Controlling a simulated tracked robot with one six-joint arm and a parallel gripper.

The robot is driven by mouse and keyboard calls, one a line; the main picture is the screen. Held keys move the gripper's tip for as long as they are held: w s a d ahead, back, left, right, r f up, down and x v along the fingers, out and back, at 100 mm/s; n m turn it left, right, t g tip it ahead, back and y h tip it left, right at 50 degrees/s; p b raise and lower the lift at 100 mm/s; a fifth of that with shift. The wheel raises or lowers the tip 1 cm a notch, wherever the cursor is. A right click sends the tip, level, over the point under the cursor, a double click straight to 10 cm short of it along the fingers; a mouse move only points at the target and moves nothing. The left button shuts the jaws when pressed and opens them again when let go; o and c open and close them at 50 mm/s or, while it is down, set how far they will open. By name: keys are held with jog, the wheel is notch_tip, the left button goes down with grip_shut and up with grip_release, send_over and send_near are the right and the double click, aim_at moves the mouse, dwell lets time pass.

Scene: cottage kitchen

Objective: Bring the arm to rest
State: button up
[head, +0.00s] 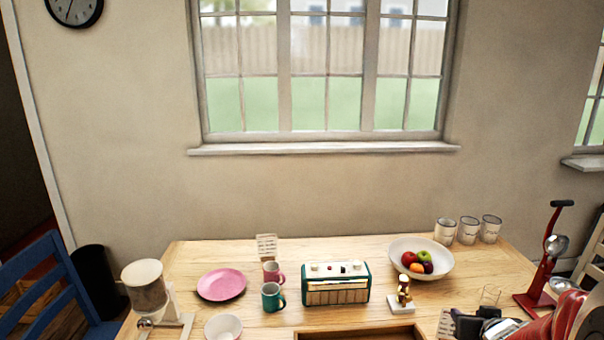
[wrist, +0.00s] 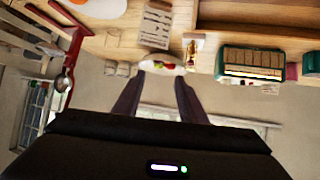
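My arm, red with a black gripper (head: 468,325), is at the lower right of the head view, over or in front of the right end of the wooden table (head: 205,262). In the wrist view, which is upside down, the two dark fingers of my gripper (wrist: 157,88) stand apart. Nothing is held between them; the fruit bowl (wrist: 162,68) shows beyond the gap. The same white bowl with fruit (head: 435,262) is at the back right of the table in the head view.
Open air lies above the table.

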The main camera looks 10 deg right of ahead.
jog(key=s+a+r+g, duration=0.1)
jog(key=s+a+r, duration=0.1)
jog(key=a+r, duration=0.3)
jog(key=s+a+r+g, duration=0.1)
jog(key=s+a+r, duration=0.1)
jog(key=a, duration=0.5)
jog(key=s+a+n+g+y, duration=0.1)
jog(key=s+a+y, duration=0.1)
jog(key=s+a, duration=0.5)
jog(key=s+a+r+n+g+y, duration=0.1)
jog(key=s+a+n+g, duration=0.1)
jog(key=s+a, duration=0.4)
jog(key=a, duration=0.5)
jog(key=shift+s+r+n+y, duration=0.2)
jog(key=shift+s+n+y, duration=0.1)
jog(key=shift+s+y, duration=0.1)
jog(key=shift+c, duration=0.9)
